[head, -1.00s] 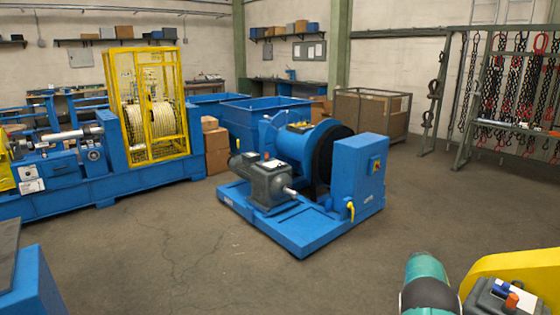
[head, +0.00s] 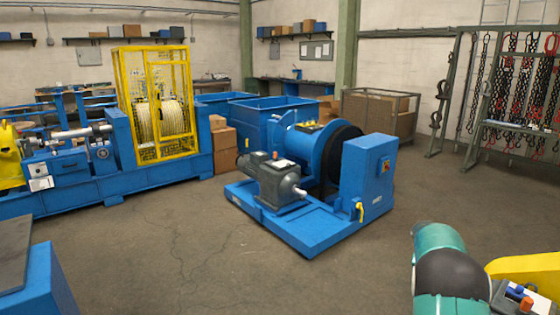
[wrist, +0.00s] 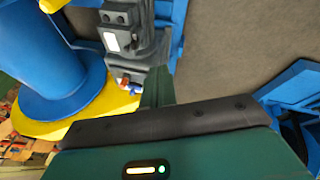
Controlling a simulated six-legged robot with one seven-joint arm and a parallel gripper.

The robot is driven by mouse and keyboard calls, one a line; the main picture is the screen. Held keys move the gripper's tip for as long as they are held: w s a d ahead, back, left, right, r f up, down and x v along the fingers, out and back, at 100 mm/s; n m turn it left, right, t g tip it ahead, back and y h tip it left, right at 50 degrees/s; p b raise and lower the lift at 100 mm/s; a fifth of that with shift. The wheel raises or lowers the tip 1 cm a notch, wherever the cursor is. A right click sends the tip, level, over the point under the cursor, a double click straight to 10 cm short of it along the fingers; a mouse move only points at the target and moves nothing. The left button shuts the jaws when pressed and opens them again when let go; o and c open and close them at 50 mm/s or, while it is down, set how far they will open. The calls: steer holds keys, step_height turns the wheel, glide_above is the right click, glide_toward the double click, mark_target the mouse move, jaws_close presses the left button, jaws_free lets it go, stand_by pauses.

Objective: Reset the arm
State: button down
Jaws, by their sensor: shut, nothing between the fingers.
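My gripper (wrist: 157,84) shows in the wrist view as a narrow dark green piece beyond a black bar and a green housing. It is shut, with nothing seen held in it. My teal and dark arm link (head: 445,265) stands at the lower right of the head view, and the gripper is not seen there. My arm is in the near right foreground, apart from the drive in the picture.
A blue machine with a yellow cage (head: 155,105) stands at the left. A blue-sided table (head: 35,285) is at the near left edge. Racks of hanging chains (head: 515,90) stand at the right. Open grey floor (head: 190,250) lies in front of the drive.

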steer(key=s+a+r+n+t+y, duration=0.1)
steer(key=s+a+r, duration=0.6)
steer(key=a+r, duration=0.25)
steer(key=s+a+r+n+t+y, duration=0.2)
steer(key=s+a+r, duration=0.4)
steer(key=a+r, duration=0.35)
steer(key=s+a+n, duration=0.1)
steer(key=s+a, duration=0.3)
steer(key=s, duration=0.4)
steer(key=s+a+r+n+t+y, duration=0.1)
steer(key=s+a, duration=0.4)
steer(key=s, duration=0.3)
steer(key=s+a+n, duration=0.2)
steer(key=s+a, duration=0.3)
steer(key=s, duration=0.3)
steer(key=shift+s+r+t+y, duration=0.2)
steer(key=shift+r+t+y, duration=0.1)
steer(key=shift+t+y, duration=0.1)
steer(key=shift+d, duration=0.15)
